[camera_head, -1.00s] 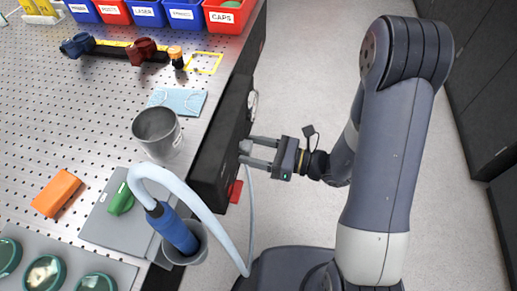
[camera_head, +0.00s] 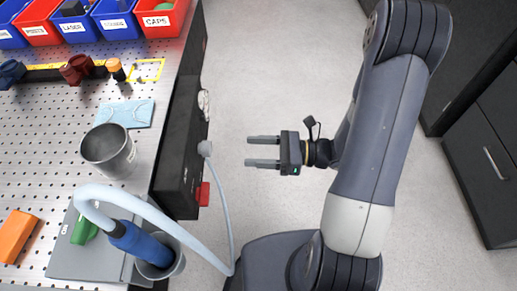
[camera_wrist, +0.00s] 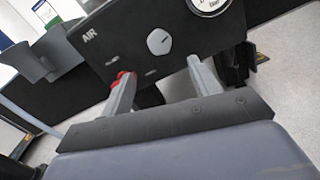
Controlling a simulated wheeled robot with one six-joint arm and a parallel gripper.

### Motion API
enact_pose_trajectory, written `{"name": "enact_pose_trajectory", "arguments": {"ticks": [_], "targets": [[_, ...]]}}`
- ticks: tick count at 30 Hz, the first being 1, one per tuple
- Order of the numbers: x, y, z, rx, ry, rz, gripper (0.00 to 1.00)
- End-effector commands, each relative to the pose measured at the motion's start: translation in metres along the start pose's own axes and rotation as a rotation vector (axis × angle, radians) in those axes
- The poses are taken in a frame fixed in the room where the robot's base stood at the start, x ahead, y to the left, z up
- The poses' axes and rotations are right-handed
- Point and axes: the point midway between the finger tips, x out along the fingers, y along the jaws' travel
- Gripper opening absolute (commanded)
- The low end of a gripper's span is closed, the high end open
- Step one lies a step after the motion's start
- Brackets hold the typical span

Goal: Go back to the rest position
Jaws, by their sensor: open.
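My gripper (camera_head: 263,151) is open and empty in the head view. It hangs over the floor to the right of the bench, with its fingers pointing left at the bench's dark side panel (camera_head: 178,160). A clear gap lies between the fingertips and the panel. In the wrist view the two fingers (camera_wrist: 163,85) are spread apart, and the panel marked AIR (camera_wrist: 125,40) with its grey knob (camera_wrist: 159,41) and part of a gauge (camera_wrist: 208,5) lies beyond them.
A pale hose (camera_head: 225,200) hangs beside the panel, down to my base. A red part (camera_head: 203,194) juts from the panel. Dark drawers (camera_head: 485,165) stand at the right. Open floor (camera_head: 265,60) lies between. A metal cup (camera_head: 108,150) stands on the perforated bench.

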Motion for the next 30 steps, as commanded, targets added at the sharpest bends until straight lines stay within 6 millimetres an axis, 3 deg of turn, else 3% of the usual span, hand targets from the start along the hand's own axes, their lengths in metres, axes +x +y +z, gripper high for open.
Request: {"name": "enact_pose_trajectory", "arguments": {"ticks": [20,30], "targets": [[-0.001,0.000,0.000,0.000,0.000,0.001,0.59],[0.028,0.001,0.000,-0.001,0.001,0.007,0.59]]}}
